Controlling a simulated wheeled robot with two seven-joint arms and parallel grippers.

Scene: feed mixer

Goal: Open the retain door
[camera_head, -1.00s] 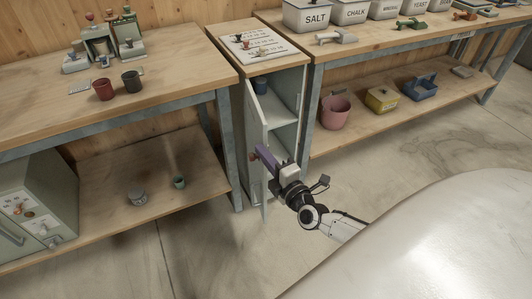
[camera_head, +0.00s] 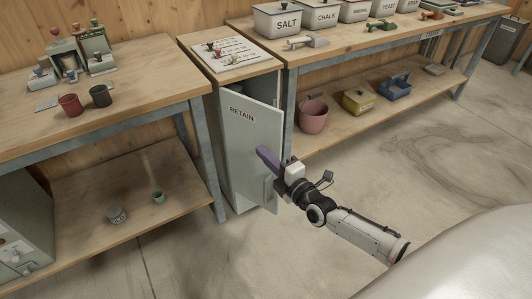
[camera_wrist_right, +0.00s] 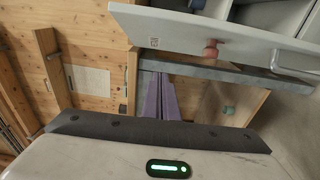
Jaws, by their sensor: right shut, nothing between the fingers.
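The retain door (camera_head: 240,140) is a pale grey panel lettered RETAIN on the narrow cabinet between the benches. It stands ajar, with a strip of interior showing above it. A light handle (camera_head: 268,187) is low near its right edge. My right gripper (camera_head: 262,153), with purple fingers, is shut and empty, overlapping the door's right half. In the wrist view its fingers (camera_wrist_right: 160,98) look apart from knob and handle. My left gripper is out of view.
A board with small knobs (camera_head: 229,53) lies on the cabinet top. Wooden benches stand either side; the right one's lower shelf holds a pink pot (camera_head: 312,117), a yellow box (camera_head: 358,101) and a blue carrier (camera_head: 394,87). The floor (camera_head: 430,150) at right is clear.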

